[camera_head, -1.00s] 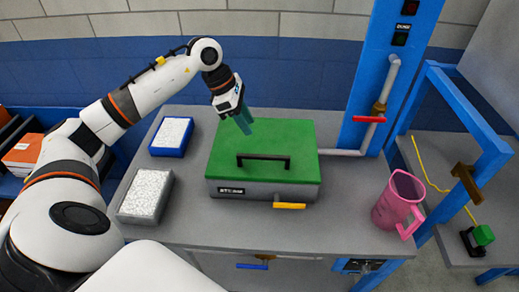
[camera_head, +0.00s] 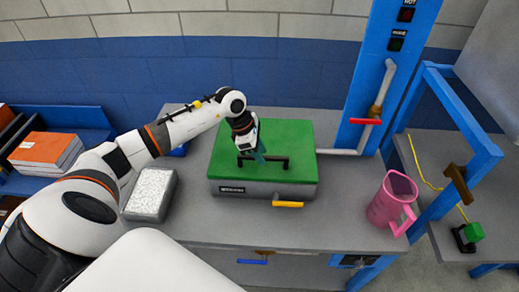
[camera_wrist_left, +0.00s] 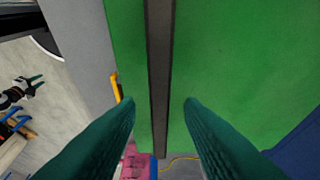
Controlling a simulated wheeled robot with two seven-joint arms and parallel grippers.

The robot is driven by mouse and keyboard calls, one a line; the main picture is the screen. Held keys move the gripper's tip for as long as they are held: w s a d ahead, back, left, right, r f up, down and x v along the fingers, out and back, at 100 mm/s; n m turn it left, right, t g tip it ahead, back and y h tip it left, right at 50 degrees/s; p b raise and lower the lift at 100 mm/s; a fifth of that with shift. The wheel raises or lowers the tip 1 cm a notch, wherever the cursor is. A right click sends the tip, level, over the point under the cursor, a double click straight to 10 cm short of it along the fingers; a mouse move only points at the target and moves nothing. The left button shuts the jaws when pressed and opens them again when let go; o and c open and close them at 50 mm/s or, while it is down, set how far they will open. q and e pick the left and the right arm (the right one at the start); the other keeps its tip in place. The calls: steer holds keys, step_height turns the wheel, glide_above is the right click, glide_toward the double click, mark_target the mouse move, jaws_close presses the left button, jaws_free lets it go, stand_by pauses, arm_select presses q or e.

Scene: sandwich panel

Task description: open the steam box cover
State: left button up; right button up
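The steam box (camera_head: 235,188) stands on the grey table with its green cover (camera_head: 297,139) shut. A dark bar handle (camera_head: 279,160) runs across the cover. My left gripper (camera_head: 259,158) is over the cover at the handle and hides part of it. In the left wrist view the two teal fingers of my left gripper (camera_wrist_left: 160,101) are apart, with the dark handle (camera_wrist_left: 159,60) running between them. No finger visibly touches the handle. A yellow latch or lever (camera_head: 288,204) sticks out at the box's front.
A pink pitcher (camera_head: 391,204) stands at the table's right. A tray of white grains (camera_head: 151,193) stands left of the box, and a blue tray (camera_head: 180,150) is mostly hidden behind my arm. A pipe with a red-handled valve (camera_head: 367,121) is at the back right.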

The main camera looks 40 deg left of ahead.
arm_select(q)
jaws_close()
